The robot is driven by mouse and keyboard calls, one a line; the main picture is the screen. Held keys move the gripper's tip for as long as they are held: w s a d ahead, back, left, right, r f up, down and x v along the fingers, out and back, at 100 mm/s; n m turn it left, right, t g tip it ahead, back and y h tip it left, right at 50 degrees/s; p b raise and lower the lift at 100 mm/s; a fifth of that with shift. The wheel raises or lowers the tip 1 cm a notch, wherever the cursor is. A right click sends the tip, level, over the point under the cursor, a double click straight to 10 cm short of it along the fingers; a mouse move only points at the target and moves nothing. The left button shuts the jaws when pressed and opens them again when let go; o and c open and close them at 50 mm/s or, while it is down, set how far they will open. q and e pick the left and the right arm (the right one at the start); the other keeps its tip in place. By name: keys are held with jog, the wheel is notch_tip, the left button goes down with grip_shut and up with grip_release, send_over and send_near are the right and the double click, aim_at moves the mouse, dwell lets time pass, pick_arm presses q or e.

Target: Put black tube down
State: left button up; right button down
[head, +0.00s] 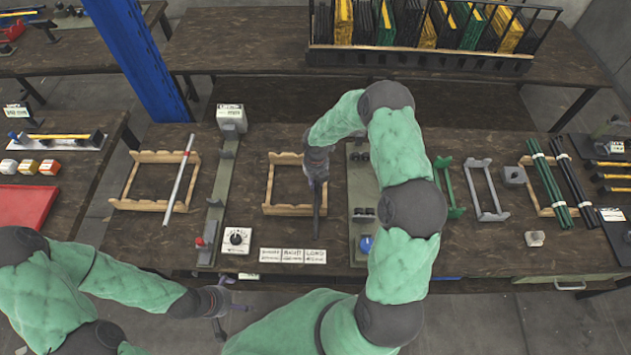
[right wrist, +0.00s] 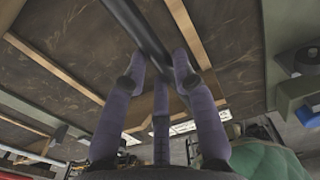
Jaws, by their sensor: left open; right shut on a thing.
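The black tube (head: 317,205) is held by my right gripper (head: 317,172) over the middle wooden rack (head: 285,209). It points toward the table's front edge, near the rack's right side. In the right wrist view the fingers close around the tube (right wrist: 138,32), with wooden rack bars (right wrist: 70,80) on both sides. I cannot tell whether the tube touches the rack. My right forearm hides part of the rack's right surroundings. My left gripper (head: 222,303) is open and empty, in front of the table's front edge.
A left wooden rack (head: 140,205) bears a silver tube (head: 180,180). A press (head: 217,195) stands between the racks, another (head: 361,200) to the right. Labels (head: 293,255) and a dial box (head: 236,240) lie in front. Green tubes (head: 550,182) and black tubes (head: 572,170) lie on the far right.

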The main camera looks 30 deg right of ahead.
jog(key=c, duration=1)
grip_release()
jog(key=shift+f, duration=0.15)
